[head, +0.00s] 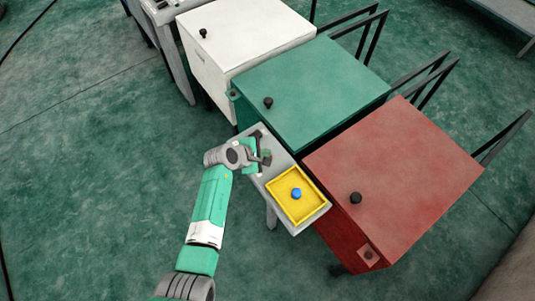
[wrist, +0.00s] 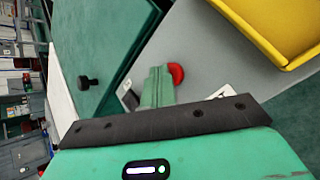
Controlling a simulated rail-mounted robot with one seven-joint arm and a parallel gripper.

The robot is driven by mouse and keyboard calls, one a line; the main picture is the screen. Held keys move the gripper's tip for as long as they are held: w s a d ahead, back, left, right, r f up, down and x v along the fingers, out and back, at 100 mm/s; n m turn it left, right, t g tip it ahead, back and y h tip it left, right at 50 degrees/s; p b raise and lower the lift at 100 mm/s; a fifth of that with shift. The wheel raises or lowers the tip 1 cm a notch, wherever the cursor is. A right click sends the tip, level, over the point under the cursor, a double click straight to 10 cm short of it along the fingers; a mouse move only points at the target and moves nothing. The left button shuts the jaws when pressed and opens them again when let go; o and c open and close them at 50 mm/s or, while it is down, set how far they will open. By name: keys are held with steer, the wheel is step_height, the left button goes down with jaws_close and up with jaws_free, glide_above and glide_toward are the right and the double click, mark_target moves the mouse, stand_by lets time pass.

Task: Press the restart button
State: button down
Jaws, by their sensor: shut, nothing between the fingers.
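My gripper (head: 264,157) is over the grey shelf (head: 279,160) in front of the green cabinet. In the wrist view its green fingers (wrist: 158,72) are closed together and hold nothing. A red rounded part (wrist: 176,73), possibly a button, shows right beside the fingertips, partly hidden by them. I cannot tell whether the fingers touch it. No readable label marks a restart button. A small dark button on a pale red plate (head: 368,254) is on the red cabinet's front.
White (head: 245,35), green (head: 310,85) and red (head: 395,175) cabinets stand in a row, each with a black knob on top. A yellow tray (head: 319,203) holding a blue knob-like piece (head: 296,193) sits on the shelf, right of my gripper. Open floor lies left.

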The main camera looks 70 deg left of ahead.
steer(key=shift+r+p, duration=0.65)
steer(key=shift+r, duration=0.1)
step_height(320, 180, up, 5)
steer(key=p, duration=0.5)
steer(key=shift+r, duration=0.1)
stand_by(0.5)
